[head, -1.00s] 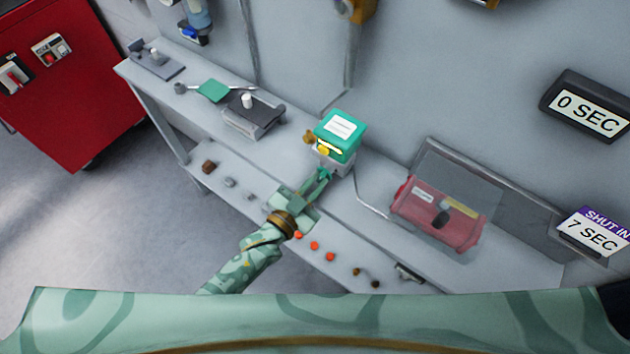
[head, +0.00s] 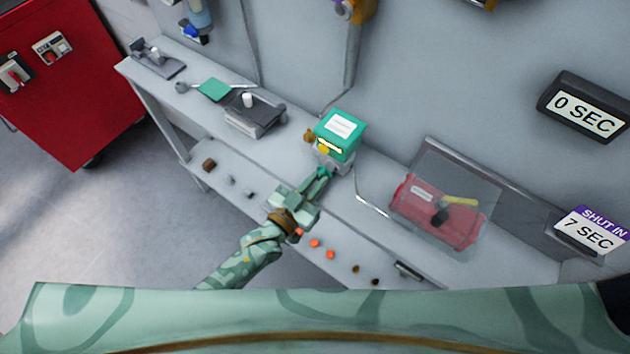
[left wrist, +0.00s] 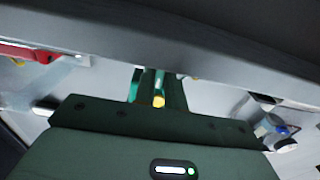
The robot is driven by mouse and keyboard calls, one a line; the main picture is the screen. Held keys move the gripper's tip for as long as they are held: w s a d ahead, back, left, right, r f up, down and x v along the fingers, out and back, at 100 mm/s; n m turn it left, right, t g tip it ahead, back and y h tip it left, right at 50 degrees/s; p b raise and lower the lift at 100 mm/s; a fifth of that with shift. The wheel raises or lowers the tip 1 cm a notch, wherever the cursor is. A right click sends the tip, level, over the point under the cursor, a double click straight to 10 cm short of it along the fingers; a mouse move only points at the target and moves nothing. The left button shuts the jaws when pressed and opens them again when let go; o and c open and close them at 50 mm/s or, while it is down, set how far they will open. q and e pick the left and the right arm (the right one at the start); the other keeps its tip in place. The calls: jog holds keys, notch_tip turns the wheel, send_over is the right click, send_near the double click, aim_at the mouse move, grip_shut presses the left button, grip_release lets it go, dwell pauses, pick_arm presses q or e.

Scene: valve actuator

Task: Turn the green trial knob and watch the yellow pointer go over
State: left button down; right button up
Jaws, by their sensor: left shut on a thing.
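A green-topped box (head: 340,128) with a white label, yellow parts at its front and a grey base stands on the bench in the head view. My left gripper (head: 323,174) reaches its lower front and is shut on the green trial knob, mostly hidden by the fingers. In the left wrist view, the fingers (left wrist: 158,90) close around something green, with a yellow spot (left wrist: 158,101) between them. The yellow pointer (head: 461,201) is on the red actuator (head: 420,210), under a clear cover, and lies nearly level in the picture. My right gripper is not in view.
Displays read "0 SEC" (head: 585,119) and "SHUT IN 7 SEC" (head: 592,232) on the right. A dark block (head: 255,115) and a green plate (head: 214,90) lie on the bench to the left. Orange pieces (head: 315,243) lie on the front ledge. A red cabinet (head: 75,90) stands far left.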

pick_arm(q)
jog(key=c, duration=1.8)
grip_release()
jog(key=shift+f, duration=0.15)
jog(key=shift+o, duration=0.3)
jog(key=v, duration=1.6)
jog(key=shift+p, duration=0.35)
jog(key=shift+s+a, duration=0.1)
jog(key=shift+s, duration=0.05)
